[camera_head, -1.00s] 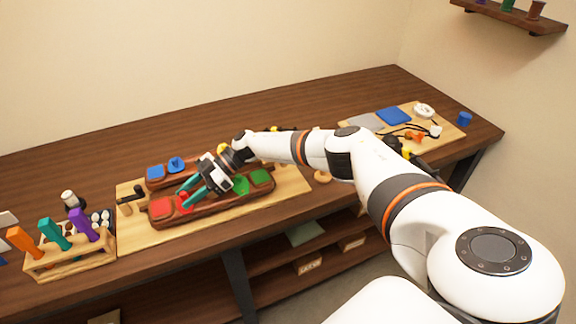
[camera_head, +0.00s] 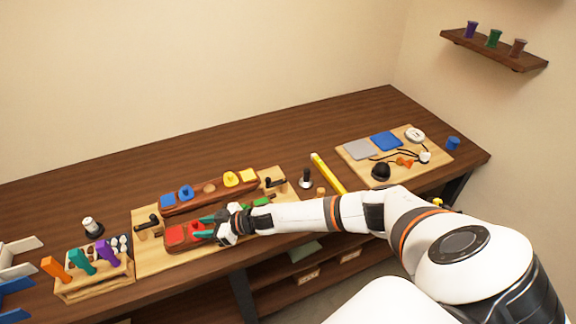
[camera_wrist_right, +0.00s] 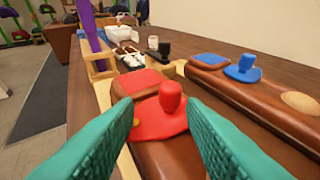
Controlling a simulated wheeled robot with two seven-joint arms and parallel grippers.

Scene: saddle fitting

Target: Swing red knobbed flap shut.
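The red knobbed flap (camera_wrist_right: 158,122) shows in the right wrist view, with its upright red knob (camera_wrist_right: 171,96) standing on it. It sits on the near brown saddle (camera_wrist_right: 240,160), beside a plain red pad (camera_wrist_right: 140,82). My right gripper (camera_wrist_right: 165,125) is open, its two teal fingers spread with the knob seen in the gap between them, and it holds nothing. In the head view the right gripper (camera_head: 203,228) is low at the red end of the near saddle and partly hides the flap (camera_head: 195,229). My left gripper is not in view.
The far saddle (camera_head: 210,200) carries blue and yellow pieces. Dark clamps (camera_head: 147,222) stand on the light board. A wooden rack (camera_head: 95,284) with coloured handles is at the left. A second board (camera_head: 400,170) with tools lies at the right. The table behind is clear.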

